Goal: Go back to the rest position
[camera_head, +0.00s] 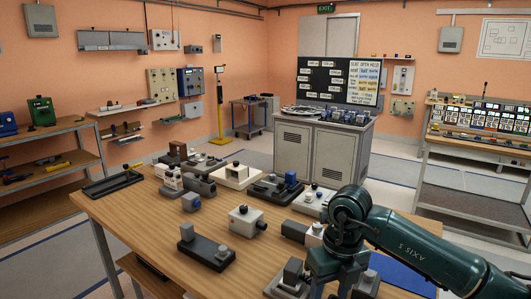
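My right arm comes in from the lower right, dark green. Its wrist end, with the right gripper (336,268), points down over the front right part of the wooden table (140,215). The fingertips are not clearly seen near the bottom edge, so I cannot tell if it is open or shut, or if it holds anything. My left gripper and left arm are not in view.
Several grey, white and black blocks stand on the table, among them a white block (246,220) and a dark base with grey block (207,250). A black tray (112,186) lies at its left. A grey cabinet (322,155) stands behind. Shelves flank both sides.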

